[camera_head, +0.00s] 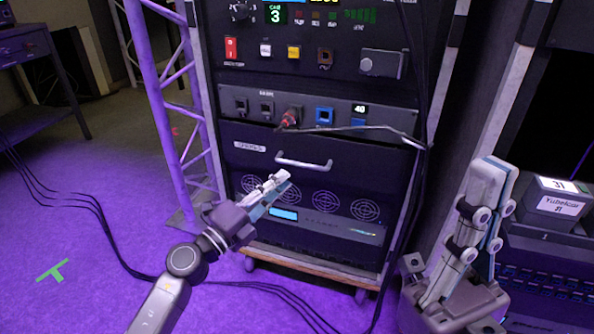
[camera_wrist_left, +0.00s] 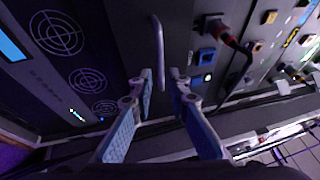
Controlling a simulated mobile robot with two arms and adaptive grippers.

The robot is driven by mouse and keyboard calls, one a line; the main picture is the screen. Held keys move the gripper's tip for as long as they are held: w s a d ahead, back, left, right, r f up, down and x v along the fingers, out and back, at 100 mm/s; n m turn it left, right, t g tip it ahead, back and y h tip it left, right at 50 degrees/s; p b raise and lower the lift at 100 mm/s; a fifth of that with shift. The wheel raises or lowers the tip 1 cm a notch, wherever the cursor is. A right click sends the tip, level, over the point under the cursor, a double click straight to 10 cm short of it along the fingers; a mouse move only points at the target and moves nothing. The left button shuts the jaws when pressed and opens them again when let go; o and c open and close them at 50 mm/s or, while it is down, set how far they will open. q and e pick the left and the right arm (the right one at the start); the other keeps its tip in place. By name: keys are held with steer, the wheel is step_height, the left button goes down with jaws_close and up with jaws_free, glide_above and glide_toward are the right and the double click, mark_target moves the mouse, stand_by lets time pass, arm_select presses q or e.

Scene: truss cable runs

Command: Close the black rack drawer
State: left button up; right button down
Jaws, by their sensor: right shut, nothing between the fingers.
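The black rack drawer (camera_head: 360,170) has a plain dark front with a silver bar handle (camera_head: 303,162) and a small white label. It sits in the rack below a panel of sockets; how far it stands out is hard to tell. My left gripper (camera_head: 280,181) is just in front of the drawer, below the left end of the handle. In the left wrist view its fingertips (camera_wrist_left: 161,76) are apart, and one end of the handle (camera_wrist_left: 158,45) shows between them; contact cannot be told. My right gripper (camera_head: 490,168) is shut and empty, pointing up, right of the rack.
A cable with a red plug (camera_head: 290,118) hangs across the socket panel above the drawer. A vented unit (camera_head: 310,225) is below it. A purple truss (camera_head: 180,110) stands left, a labelled black box (camera_head: 553,203) right. Cables lie on the floor.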

mark_target(301, 165)
arm_select(q)
steer(key=b+x, duration=0.2)
steer(key=x, duration=0.5)
steer(key=shift+w+d+r, duration=0.1)
steer(key=shift+w+d, duration=0.15)
steer(key=shift+w, duration=0.05)
jaws_close()
